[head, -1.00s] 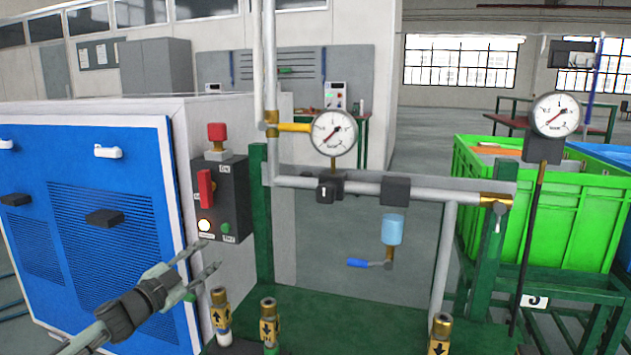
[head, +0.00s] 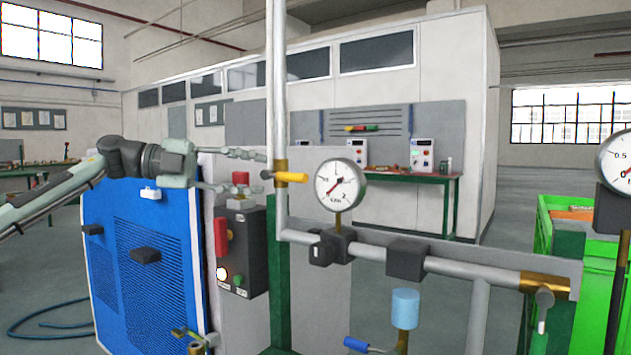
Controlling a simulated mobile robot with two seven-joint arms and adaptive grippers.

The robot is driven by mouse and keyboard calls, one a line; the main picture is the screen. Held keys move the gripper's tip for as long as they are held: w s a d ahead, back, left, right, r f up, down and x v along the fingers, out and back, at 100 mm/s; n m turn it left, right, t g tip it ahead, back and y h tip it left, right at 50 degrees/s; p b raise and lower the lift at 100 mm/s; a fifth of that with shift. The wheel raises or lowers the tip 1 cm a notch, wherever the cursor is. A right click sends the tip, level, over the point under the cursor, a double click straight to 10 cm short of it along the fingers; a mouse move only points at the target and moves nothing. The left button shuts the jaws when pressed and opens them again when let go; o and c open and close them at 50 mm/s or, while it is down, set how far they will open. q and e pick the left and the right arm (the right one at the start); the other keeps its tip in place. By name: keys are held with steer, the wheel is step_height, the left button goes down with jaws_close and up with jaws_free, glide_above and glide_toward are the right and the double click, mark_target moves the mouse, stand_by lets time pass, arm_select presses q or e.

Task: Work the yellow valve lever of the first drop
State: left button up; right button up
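The yellow valve lever (head: 292,178) sticks out to the right from a brass valve (head: 280,170) on the upright grey pipe. It lies about level, left of a round white gauge (head: 338,185). My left gripper (head: 258,172) is left of the valve, with its two fingers spread one above the other and pointing right at it. Nothing is between the fingers. The fingertips are close to the brass valve in the picture; I cannot tell whether they touch it. My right gripper is not in view.
A level grey pipe (head: 455,272) runs right from the upright one. A blue lever (head: 356,345) hangs low. A green crate (head: 545,235) stands at the right.

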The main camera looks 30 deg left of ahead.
mark_target(285, 176)
arm_select(q)
steer(key=p+x, duration=0.2)
steer(key=x, duration=0.5)
steer(key=shift+w+d, duration=0.15)
steer(key=shift+d, duration=0.15)
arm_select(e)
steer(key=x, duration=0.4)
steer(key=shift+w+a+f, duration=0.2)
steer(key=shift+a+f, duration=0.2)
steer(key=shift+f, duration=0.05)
arm_select(q)
jaws_close()
